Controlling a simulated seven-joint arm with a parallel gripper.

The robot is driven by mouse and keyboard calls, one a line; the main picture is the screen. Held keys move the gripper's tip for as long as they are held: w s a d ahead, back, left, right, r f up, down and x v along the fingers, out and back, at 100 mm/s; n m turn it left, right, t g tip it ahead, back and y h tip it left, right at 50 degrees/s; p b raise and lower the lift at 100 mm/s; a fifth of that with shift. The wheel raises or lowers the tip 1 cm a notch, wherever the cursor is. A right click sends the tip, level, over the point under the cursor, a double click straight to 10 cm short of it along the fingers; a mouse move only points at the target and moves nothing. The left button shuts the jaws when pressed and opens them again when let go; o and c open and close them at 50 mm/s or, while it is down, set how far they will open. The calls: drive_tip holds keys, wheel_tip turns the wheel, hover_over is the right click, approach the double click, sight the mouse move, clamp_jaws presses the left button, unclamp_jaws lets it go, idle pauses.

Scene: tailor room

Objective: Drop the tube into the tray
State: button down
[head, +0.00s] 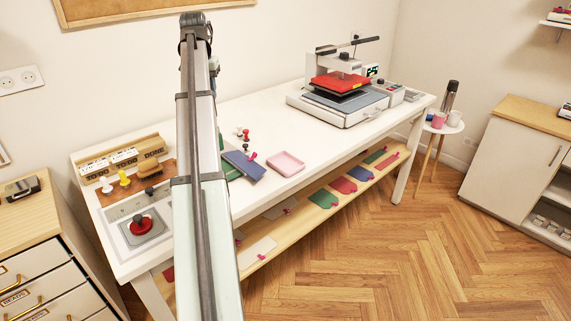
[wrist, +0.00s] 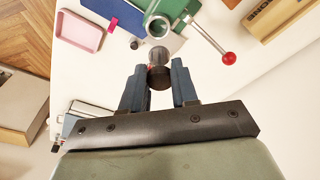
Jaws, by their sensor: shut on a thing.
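The tray (head: 286,164) is a shallow pink rectangle lying on the white table, and it also shows at the upper left of the wrist view (wrist: 80,31). My gripper (wrist: 159,70) is in the wrist view, its two blue fingers shut on a small dark, rounded thing, which I take to be the tube (wrist: 160,77). A grey round rim shows just beyond it; I cannot tell whether it is part of the tube. The gripper is to the right of the tray in that view and not over it. In the head view my arm hides the gripper and tube.
A green hand press with a red lever knob (wrist: 229,58) is close beyond my fingers. A dark blue sheet (head: 244,166) lies beside the tray.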

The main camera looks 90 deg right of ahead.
idle(0.4)
drive_tip(key=shift+s+d, duration=0.1)
drive_tip(key=shift+s, duration=0.3)
drive_tip(key=s+d+f+m, duration=0.2)
drive_tip(key=s+f, duration=0.5)
drive_tip(key=s, duration=0.4)
drive_tip(key=m+g, duration=0.1)
drive_tip(key=m, duration=0.6)
hover_over(287, 162)
drive_tip(key=shift+f, duration=5.75)
drive_tip(key=shift+y, duration=0.3)
drive_tip(key=shift+w+a+f, duration=0.15)
drive_tip(key=shift+f, duration=1.25)
drive_tip(key=shift+w+a+f, duration=0.15)
drive_tip(key=shift+f, duration=1.25)
drive_tip(key=c, duration=0.8)
unclamp_jaws()
